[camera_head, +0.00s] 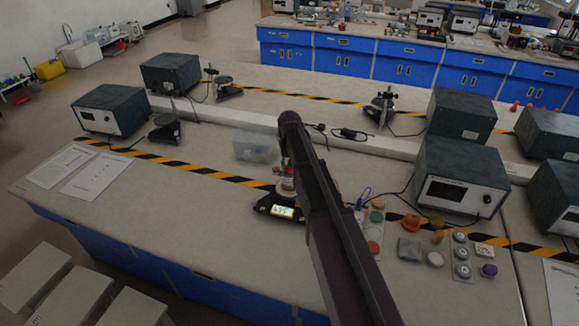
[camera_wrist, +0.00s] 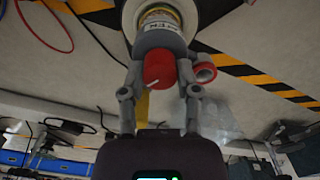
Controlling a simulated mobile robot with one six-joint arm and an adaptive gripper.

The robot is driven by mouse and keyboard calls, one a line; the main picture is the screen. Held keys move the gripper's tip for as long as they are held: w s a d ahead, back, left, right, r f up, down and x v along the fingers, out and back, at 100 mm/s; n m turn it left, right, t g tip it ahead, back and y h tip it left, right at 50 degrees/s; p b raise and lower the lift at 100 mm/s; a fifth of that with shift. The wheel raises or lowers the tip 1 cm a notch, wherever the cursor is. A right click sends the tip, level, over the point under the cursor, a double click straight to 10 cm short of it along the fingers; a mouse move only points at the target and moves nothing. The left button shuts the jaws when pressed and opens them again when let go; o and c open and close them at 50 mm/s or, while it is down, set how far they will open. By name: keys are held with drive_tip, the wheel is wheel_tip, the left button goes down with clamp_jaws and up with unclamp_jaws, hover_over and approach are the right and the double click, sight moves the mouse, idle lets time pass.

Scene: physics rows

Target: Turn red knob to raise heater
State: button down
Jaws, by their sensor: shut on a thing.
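The red knob (camera_wrist: 158,68) is a short red cylinder with a thin white mark, seen between my fingers in the wrist view. My gripper (camera_wrist: 160,80) is shut on it, one finger on each side. Just beyond it is a labelled cylindrical part (camera_wrist: 158,20) over a pale round plate. A red ring-shaped end (camera_wrist: 204,72) sits just right of the right finger. In the head view, a dark device with a lit display (camera_head: 283,211) stands beside my arm. My arm hides most of the knob area there, and I cannot make out the heater clearly.
A clear plastic bin (camera_head: 256,147) stands behind the device. Several coloured caps and small containers lie to the right, near a dark boxed instrument (camera_head: 462,178). Papers (camera_head: 90,177) lie on the left bench. Bench space left of the device is clear.

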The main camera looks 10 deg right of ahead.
drive_tip(key=n, duration=0.5)
drive_tip(key=shift+s+n, duration=0.2)
drive_tip(key=shift+n, duration=0.2)
drive_tip(key=shift+c, duration=1.7)
unclamp_jaws()
drive_tip(key=shift+w, duration=0.1)
